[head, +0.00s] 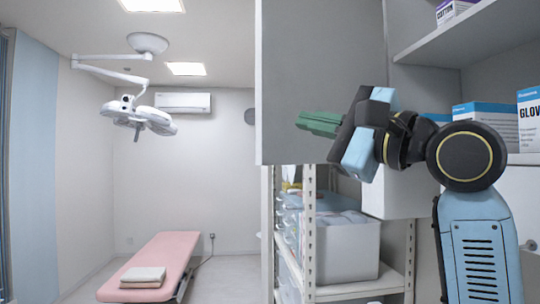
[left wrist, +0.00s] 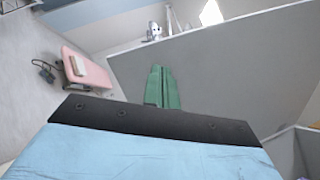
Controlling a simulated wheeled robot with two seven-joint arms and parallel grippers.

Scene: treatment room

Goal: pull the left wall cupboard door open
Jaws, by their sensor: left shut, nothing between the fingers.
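The left wall cupboard door (head: 320,60) is a flat grey panel standing swung open, with its pale free edge toward the room and the shelves exposed to its right. My left gripper (head: 319,123), with green fingers, is shut and empty in front of the door's inner face, near its lower part. In the left wrist view the closed fingers (left wrist: 162,88) overlap the grey door panel (left wrist: 225,65). I cannot tell whether they touch it. No handle is visible on the side of the door I see. My right gripper is not in view.
The cupboard shelf (head: 480,32) holds a cotton box (head: 455,10); glove boxes (head: 530,118) stand below it. Under the door is a rack with a grey bin (head: 345,250). A pink treatment bed (head: 165,262) stands far left, with open floor around it.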

